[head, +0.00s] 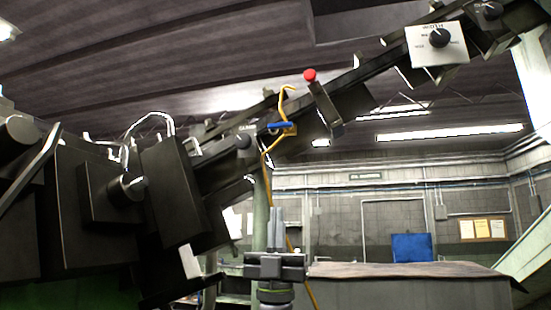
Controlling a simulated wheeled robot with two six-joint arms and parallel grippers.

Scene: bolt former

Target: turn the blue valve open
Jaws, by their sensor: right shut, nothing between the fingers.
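The blue valve (281,126) is a small flat blue handle on a thin yellow pipe (266,155), fixed to the dark sloping beam of the machine near the middle of the head view. The handle lies nearly level in the picture, across the pipe. My right gripper (275,213) is below the valve in the picture, with its fingers pointing up. The fingers are together and empty, and a clear gap shows between them and the valve. My left gripper does not show.
The dark beam (356,78) slopes up to the right, carrying a red button (310,75) close to the valve and a white dial panel (437,45). Bulky dark machine housings (172,195) fill the left. A table (408,284) and a blue chair (411,247) stand behind at right.

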